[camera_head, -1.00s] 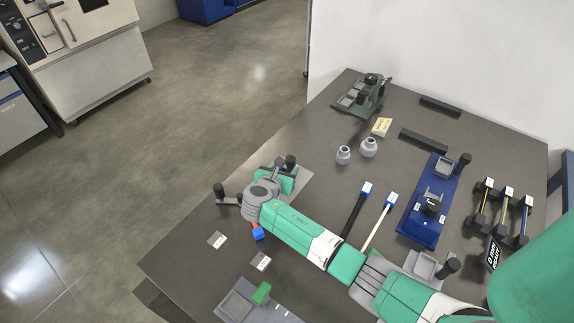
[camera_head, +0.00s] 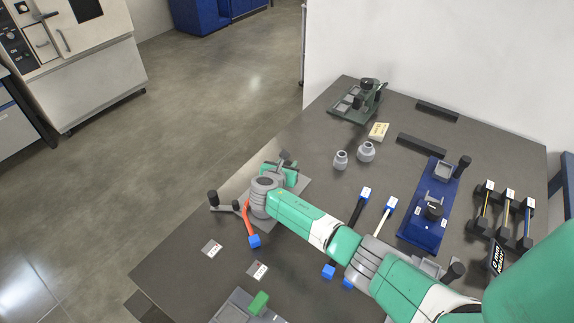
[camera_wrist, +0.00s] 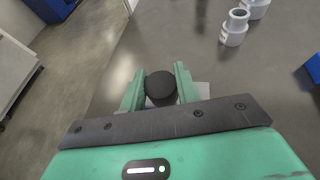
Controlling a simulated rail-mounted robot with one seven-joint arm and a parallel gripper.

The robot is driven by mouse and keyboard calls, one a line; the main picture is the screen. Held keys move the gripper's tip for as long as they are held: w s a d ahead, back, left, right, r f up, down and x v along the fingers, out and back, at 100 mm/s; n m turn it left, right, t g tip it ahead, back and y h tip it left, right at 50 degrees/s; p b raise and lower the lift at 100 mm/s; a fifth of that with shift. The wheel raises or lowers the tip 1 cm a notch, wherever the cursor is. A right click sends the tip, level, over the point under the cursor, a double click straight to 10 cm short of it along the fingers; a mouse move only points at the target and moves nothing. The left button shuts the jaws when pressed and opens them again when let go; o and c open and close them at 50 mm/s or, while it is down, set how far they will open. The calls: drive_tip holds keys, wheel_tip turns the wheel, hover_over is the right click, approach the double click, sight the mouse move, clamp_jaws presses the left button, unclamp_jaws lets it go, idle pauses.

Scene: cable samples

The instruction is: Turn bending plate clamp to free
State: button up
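The bending plate (camera_head: 298,186) is a grey plate at the table's left edge in the head view, mostly hidden by my arm. A black-knobbed lever (camera_head: 213,198) stands at its left, and an orange cable with a blue end (camera_head: 254,241) hangs out beside it. My gripper (camera_head: 288,169) is over the plate. In the wrist view, a black round knob (camera_wrist: 161,86), apparently the clamp's handle, stands between the two green fingers (camera_wrist: 161,78). The fingers flank it closely; I cannot tell whether they press on it.
Two grey round fittings (camera_head: 354,154), a dark green fixture (camera_head: 358,100) and a blue fixture (camera_head: 433,205) stand farther right. Black and white cables (camera_head: 383,220) with blue ends lie between. Small labels (camera_head: 212,249) and a grey fixture (camera_head: 236,306) are nearer the front. Floor lies beyond the left edge.

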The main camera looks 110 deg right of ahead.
drive_tip(key=c, duration=0.4)
